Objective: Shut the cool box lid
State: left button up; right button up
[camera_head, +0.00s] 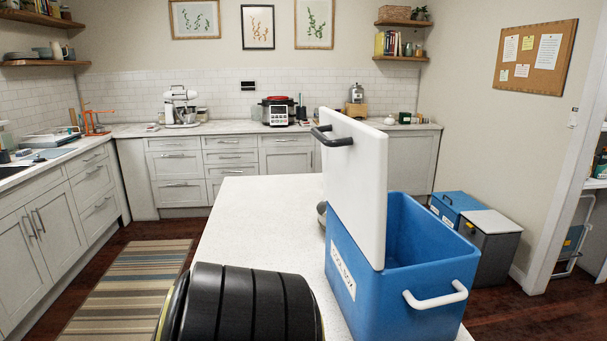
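The blue cool box (405,297) stands on the white island top at the right, with a white label on its left side and a white handle at its front. Its white lid (357,185) is open and stands upright along the box's left side. A black handle (332,136) sticks out to the left from the lid's upper part. The blue inside of the box shows to the right of the lid; its floor is hidden. Neither of my grippers is in view.
The white island top (250,222) is clear left of the box. A grey rounded item (322,211) is partly hidden behind the lid. Blue and grey bins (490,245) stand on the floor at the right. A striped rug (130,285) lies left of the island.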

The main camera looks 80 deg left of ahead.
aim_at(355, 154)
jog(key=u, duration=2.35)
